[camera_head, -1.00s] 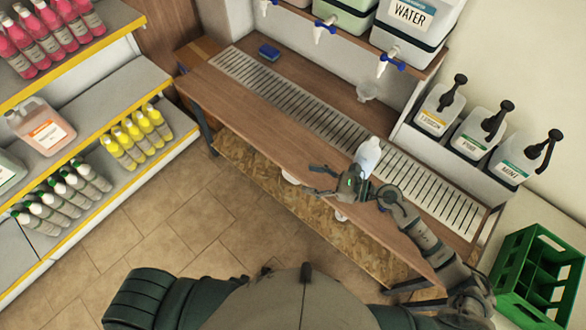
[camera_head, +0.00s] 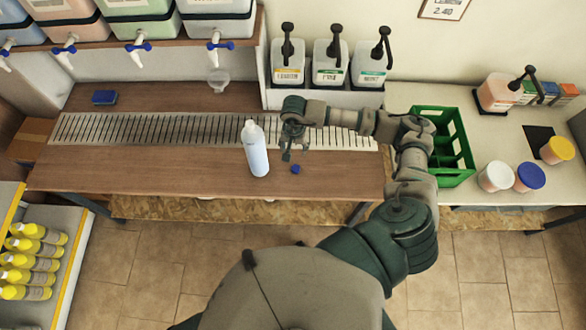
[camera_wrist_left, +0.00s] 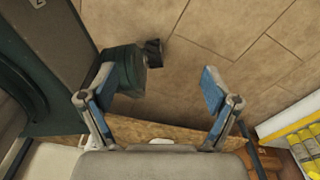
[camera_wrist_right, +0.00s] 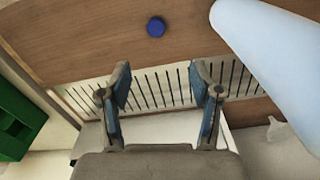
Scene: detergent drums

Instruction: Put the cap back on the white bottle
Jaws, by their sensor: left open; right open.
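The white bottle (camera_head: 256,148) stands upright and uncapped on the wooden counter, at the front edge of the slotted drain strip. It also shows large at the upper right of the right wrist view (camera_wrist_right: 275,50). The small blue cap (camera_head: 295,169) lies on the counter to the right of the bottle; it shows at the top of the right wrist view (camera_wrist_right: 156,27). My right gripper (camera_head: 288,153) is open and empty, pointing down between bottle and cap, touching neither. My left gripper (camera_wrist_left: 178,85) is open and empty over the tiled floor, outside the head view.
A blue sponge (camera_head: 105,97) and a clear funnel-like cup (camera_head: 218,80) sit at the back. Pump bottles (camera_head: 331,62) stand on a raised ledge behind my right arm. A green crate (camera_head: 447,150) is to the right. The counter left of the bottle is clear.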

